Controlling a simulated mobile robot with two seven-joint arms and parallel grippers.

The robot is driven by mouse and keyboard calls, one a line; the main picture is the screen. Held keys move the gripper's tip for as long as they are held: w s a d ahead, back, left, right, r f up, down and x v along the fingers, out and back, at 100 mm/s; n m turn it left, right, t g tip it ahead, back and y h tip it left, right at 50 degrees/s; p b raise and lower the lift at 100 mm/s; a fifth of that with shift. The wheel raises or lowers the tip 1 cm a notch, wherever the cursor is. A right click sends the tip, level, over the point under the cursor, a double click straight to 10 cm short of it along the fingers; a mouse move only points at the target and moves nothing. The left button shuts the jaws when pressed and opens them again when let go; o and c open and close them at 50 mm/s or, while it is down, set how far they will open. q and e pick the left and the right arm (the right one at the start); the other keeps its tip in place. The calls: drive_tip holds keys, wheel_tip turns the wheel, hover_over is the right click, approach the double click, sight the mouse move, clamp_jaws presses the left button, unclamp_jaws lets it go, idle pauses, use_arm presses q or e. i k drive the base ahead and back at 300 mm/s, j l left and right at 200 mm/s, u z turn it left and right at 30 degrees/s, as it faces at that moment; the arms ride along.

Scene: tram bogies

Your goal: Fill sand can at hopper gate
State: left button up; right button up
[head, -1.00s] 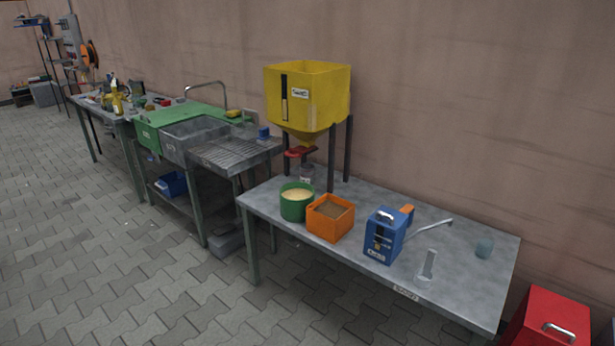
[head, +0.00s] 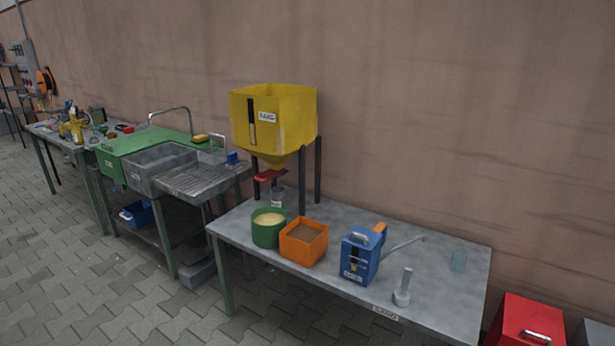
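The yellow sand hopper (head: 273,120) stands on dark legs at the back left of the grey table, with a label on its front. Its red gate handle (head: 269,175) is under the funnel. A small grey, see-through vessel (head: 277,196) stands below the gate; whether it is under the outlet I cannot tell. The blue sand can (head: 358,256), with a handle on top, an orange part and a long thin spout, stands upright on the table, right of the hopper. Neither of my grippers is in view.
A green tub (head: 268,230) of pale sand and an orange box (head: 303,243) of brown material stand on the grey table (head: 430,262). A sink bench (head: 160,165) is left; a red box (head: 530,322) is right.

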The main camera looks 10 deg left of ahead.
sight(266, 176)
drive_tip(key=i+j+z, duration=0.2)
drive_tip(key=j+z, duration=0.2)
drive_tip(key=j, duration=0.25)
drive_tip(key=j+z, duration=0.2)
drive_tip(key=j, duration=0.15)
drive_tip(key=i+j+z, duration=0.1)
drive_tip(key=j, duration=0.45)
drive_tip(key=i+j+z, duration=0.1)
drive_tip(key=j, duration=0.45)
